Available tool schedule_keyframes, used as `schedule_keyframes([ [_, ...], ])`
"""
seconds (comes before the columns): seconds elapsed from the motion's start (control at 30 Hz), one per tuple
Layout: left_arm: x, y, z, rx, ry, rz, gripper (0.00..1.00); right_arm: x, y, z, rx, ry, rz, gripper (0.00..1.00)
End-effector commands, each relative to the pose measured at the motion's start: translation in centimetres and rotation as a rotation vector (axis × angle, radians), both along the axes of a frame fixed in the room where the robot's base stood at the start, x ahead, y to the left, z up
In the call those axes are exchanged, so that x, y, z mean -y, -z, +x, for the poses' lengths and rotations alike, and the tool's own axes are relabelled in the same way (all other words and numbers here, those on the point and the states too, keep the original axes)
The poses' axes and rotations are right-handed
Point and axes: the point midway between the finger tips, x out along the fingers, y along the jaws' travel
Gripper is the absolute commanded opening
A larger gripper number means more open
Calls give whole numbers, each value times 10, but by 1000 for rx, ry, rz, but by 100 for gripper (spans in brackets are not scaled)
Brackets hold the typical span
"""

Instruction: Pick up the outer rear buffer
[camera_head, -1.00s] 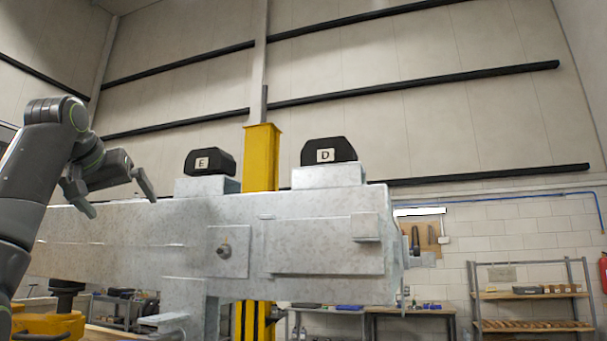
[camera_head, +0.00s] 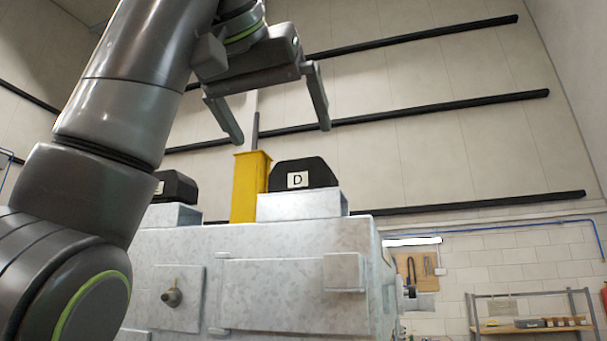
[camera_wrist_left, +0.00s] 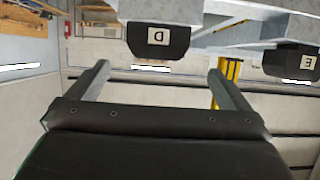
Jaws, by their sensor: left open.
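Two black buffers with white letter labels sit on grey metal blocks on top of the trailer frame (camera_head: 250,245). The buffer marked D (camera_head: 303,174) is the right one in the head view. The buffer marked E (camera_head: 178,187) is to its left, partly hidden by my left arm. My left gripper (camera_head: 283,135) is open and empty, above and a little left of buffer D, with its fingers pointing down. In the left wrist view, buffer D (camera_wrist_left: 158,42) shows ahead between the fingertips, and buffer E (camera_wrist_left: 290,62) is at the right edge. My right gripper is not in view.
A yellow post (camera_head: 248,187) stands behind the frame between the two buffers. A knob (camera_head: 172,297) sticks out of the frame's front face. A shelf (camera_head: 530,325) stands at the far right. The space above buffer D is clear.

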Motion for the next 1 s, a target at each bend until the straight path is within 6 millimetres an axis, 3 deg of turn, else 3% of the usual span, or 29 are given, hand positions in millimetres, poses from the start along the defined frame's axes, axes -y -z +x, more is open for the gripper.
schedule_keyframes([
  [0.33, 15, 15, 47, -1, 1, 1, 100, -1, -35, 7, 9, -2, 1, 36],
  [0.67, 20, 25, 62, 1, 0, 0, 100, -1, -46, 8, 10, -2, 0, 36],
  [1.0, 31, 33, 89, -2, 1, 0, 100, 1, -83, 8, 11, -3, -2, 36],
])
